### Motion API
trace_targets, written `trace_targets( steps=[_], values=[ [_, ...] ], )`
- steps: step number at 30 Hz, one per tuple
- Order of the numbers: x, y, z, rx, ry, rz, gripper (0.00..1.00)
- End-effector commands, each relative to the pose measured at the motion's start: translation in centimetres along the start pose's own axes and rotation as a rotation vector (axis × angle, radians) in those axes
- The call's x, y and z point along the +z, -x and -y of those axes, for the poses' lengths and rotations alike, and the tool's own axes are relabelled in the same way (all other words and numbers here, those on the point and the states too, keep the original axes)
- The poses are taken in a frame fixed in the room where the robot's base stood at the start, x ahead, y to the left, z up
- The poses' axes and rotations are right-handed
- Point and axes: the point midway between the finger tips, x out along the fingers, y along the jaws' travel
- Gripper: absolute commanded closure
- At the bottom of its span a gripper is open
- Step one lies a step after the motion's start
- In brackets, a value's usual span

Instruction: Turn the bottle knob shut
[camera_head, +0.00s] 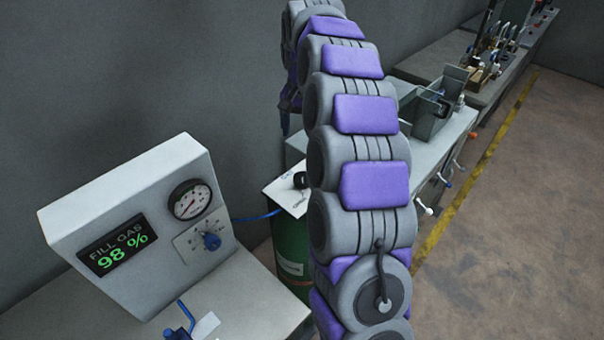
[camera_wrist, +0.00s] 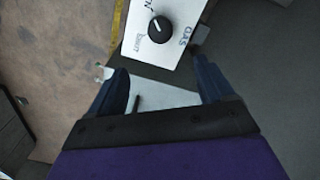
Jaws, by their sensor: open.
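The bottle knob is a round black knob (camera_wrist: 160,29) with a white pointer mark, on a white plate (camera_wrist: 134,42) with lettering, part of which reads GAS. In the wrist view it lies at the top, beyond my gripper (camera_wrist: 162,82), whose two dark blue fingers stand apart with nothing held between them. In the head view the black knob (camera_head: 301,180) sits on the white plate on top of a green bottle (camera_head: 290,246), just left of my arm. My arm covers the bottle's right side.
A white console (camera_head: 150,225) at left has a FILL GAS 98 % display (camera_head: 118,246), a round gauge (camera_head: 190,200) and a blue knob (camera_head: 211,241). A blue hose (camera_head: 257,216) runs toward the bottle. Benches with equipment stand behind my arm. The floor at right is clear.

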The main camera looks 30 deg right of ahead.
Motion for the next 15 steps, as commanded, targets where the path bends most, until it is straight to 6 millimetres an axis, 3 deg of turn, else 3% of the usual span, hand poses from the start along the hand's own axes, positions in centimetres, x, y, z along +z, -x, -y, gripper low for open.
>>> trace_targets(
  steps=[15],
  values=[
    [0.2,-9.7,0.0,0.004,0.004,0.006,0.19]
  ],
)
